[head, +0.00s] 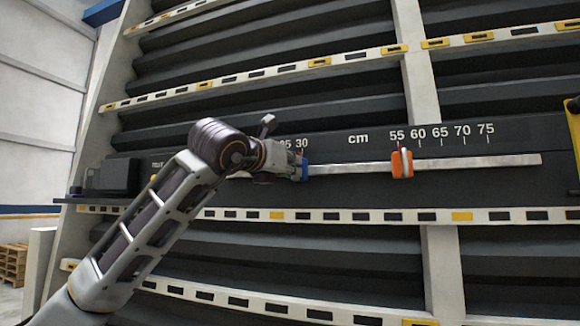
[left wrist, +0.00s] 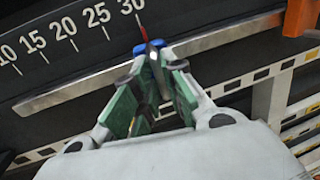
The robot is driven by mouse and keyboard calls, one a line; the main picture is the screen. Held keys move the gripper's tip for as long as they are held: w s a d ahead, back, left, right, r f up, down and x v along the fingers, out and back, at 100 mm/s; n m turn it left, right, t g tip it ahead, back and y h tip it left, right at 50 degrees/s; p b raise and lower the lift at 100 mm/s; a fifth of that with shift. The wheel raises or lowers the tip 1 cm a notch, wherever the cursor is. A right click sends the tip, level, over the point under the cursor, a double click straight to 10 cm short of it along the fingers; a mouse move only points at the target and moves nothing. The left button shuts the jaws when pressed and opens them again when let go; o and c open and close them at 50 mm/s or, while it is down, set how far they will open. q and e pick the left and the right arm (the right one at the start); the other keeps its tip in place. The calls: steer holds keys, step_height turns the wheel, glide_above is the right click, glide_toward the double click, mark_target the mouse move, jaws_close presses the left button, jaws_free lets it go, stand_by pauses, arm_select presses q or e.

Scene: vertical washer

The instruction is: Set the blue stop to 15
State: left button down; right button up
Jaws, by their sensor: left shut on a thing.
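The blue stop (head: 304,171) sits on the metal rail (head: 460,163) below the cm scale, and its red pointer is at about 30. In the left wrist view the blue stop (left wrist: 142,50) shows just beyond the fingertips, with the pointer at the 30 mark. My left gripper (head: 296,168) is shut on the blue stop, and the same gripper (left wrist: 158,75) shows its green-padded fingers around it. The 15 mark (left wrist: 34,41) is to the left along the scale. In the head view my arm hides that part of the scale. My right gripper is not in view.
An orange stop (head: 402,163) sits farther right on the rail, near 55. A dark box (head: 112,176) stands at the rail's left end. The rail left of the blue stop is clear in the left wrist view. White slotted strips (head: 350,216) run across the washer.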

arm_select(q)
steer(key=w+a, duration=0.2)
steer(key=a, duration=0.5)
steer(key=w+a+b, duration=0.1)
steer(key=w+a, duration=0.1)
steer(key=a, duration=0.5)
steer(key=shift+w+a, duration=0.2)
steer(key=shift+w, duration=0.1)
steer(key=shift+r, duration=0.1)
steer(key=c, duration=1.5)
jaws_free()
steer(key=shift+c, duration=0.2)
steer(key=v, duration=1.2)
